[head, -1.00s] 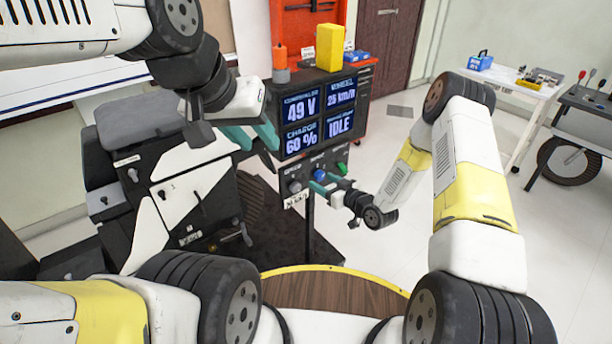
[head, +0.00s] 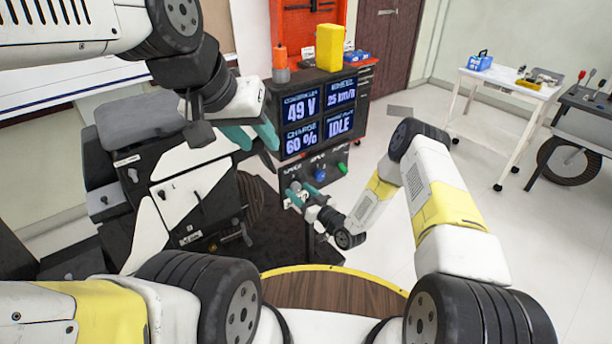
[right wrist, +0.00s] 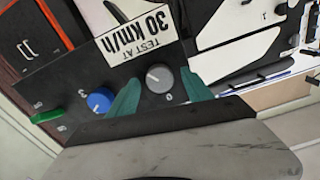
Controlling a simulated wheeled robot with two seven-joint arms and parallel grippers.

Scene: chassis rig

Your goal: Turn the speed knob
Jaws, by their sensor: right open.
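The grey speed knob (right wrist: 159,79) is on the black control panel (head: 333,155), with a white pointer mark and a "0" beside it. In the right wrist view my right gripper (right wrist: 161,84) is open, with one teal finger on each side of the knob. I cannot tell whether the fingers touch it. In the head view my right gripper (head: 303,193) is in front of the knob and partly hides it. My left gripper (head: 253,136) is open and empty, left of the display (head: 320,115), which reads 49 V, 25 km/h, 60 % and IDLE.
A blue knob (right wrist: 100,100) and a green knob (right wrist: 47,115) sit beside the grey one. A white label (right wrist: 140,30) reads "TEST AT 30 km/h". A yellow block (head: 329,46) stands on the display housing. The black and white chassis (head: 170,190) stands at the left.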

